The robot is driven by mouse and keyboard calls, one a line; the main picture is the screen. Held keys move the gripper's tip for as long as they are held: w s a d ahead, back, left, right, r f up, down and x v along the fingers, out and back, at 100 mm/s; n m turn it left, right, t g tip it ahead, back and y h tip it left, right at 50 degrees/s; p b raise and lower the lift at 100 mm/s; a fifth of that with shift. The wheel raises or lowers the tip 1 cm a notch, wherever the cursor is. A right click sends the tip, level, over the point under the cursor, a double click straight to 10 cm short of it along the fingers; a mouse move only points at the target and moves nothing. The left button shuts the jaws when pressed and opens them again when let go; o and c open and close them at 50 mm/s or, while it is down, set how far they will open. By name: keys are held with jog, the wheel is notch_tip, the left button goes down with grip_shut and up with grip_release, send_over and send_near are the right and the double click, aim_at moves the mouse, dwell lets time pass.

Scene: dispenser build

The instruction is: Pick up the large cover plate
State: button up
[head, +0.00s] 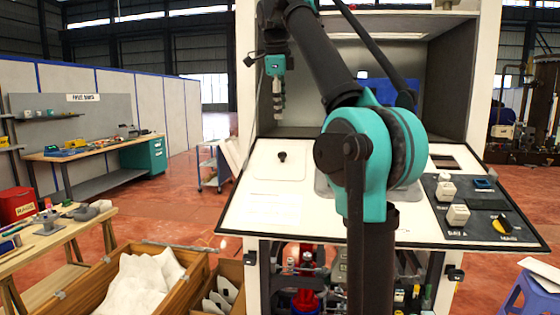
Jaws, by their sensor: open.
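A white, rounded square plate with a black knob, seemingly the large cover plate (293,170), lies flat on the left part of the white sloping worktop (240,188). Its knob (282,157) stands up near its middle. My gripper (279,116) hangs pointing down from its teal wrist, above the knob and apart from it. It is open and empty, though it is seen nearly edge-on and its fingers are small. Another pale rounded shape (322,186) shows beside my arm, which hides most of it.
A dark panel (470,220) at the worktop's right holds white blocks (457,215) and a yellow-black knob (502,224). The cabinet's grey walls (455,85) rise behind the worktop. Wooden crates (197,278) stand at lower left. My arm hides the worktop's middle.

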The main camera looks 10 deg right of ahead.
send_over(282, 154)
jog(key=s, duration=0.1)
jog(key=f, duration=1)
jog(key=shift+s+a+f, duration=0.15)
jog(key=shift+s+f, duration=0.05)
jog(key=shift+f, duration=0.05)
jog(key=shift+s+x, duration=0.1)
jog(key=shift+x, duration=1.4)
jog(key=shift+s+x, duration=0.15)
jog(key=shift+x, duration=1.35)
jog(key=shift+a+f, duration=0.1)
jog(key=shift+a, duration=0.05)
grip_shut()
